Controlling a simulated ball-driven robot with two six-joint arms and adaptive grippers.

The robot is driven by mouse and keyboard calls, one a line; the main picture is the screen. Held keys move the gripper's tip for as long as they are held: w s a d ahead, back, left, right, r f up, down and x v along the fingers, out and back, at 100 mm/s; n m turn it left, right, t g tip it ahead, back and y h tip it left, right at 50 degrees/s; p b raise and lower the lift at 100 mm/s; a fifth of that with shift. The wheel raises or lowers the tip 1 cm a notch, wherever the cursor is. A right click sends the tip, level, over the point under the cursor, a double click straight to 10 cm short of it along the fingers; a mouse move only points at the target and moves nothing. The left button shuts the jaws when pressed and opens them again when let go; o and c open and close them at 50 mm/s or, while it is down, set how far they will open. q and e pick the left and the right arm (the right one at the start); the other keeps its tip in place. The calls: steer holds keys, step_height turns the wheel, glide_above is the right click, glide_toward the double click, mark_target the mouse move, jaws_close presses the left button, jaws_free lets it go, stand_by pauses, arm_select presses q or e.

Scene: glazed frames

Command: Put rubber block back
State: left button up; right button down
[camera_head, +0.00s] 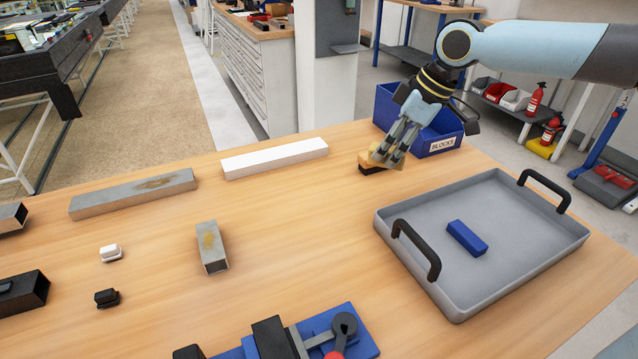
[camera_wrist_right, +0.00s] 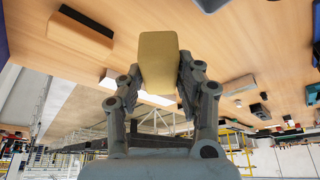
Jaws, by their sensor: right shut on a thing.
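My right gripper (camera_head: 383,154) is shut on a tan block (camera_wrist_right: 158,62), above the far part of the table and left of the bin; the fingers partly hide the block in the head view. A brown block with a dark face (camera_wrist_right: 80,33) lies on the table near it in the right wrist view; it seems to show just below the gripper in the head view (camera_head: 370,169). A blue block (camera_head: 467,238) lies in the grey tray (camera_head: 400,258). The blue bin labelled BLOCKS (camera_head: 440,146) stands at the table's far edge. Which block is rubber I cannot tell.
The tray has two black raised handles. A white bar (camera_head: 275,158), a grey bar (camera_head: 133,194) and a short square tube (camera_head: 212,248) lie on the left. A blue clamp fixture (camera_head: 300,335) stands at the front. The table's middle is clear.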

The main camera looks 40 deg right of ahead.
steer(key=w+a+f, duration=0.4)
steer(key=w, duration=0.1)
steer(key=w+a+f, duration=0.2)
steer(key=w+a, duration=0.1)
steer(key=shift+f+b, duration=0.1)
steer(key=shift+b, duration=0.25)
steer(key=shift+f, duration=0.25)
arm_select(q)
steer(key=shift+s+f, duration=0.15)
steer(key=shift+f, duration=0.3)
arm_select(e)
steer(key=shift+f, duration=1.85)
steer(key=c, duration=0.9)
jaws_free()
steer(key=shift+f, duration=0.1)
arm_select(q)
steer(key=shift+r, duration=0.15)
arm_select(e)
steer(key=v, duration=1.2)
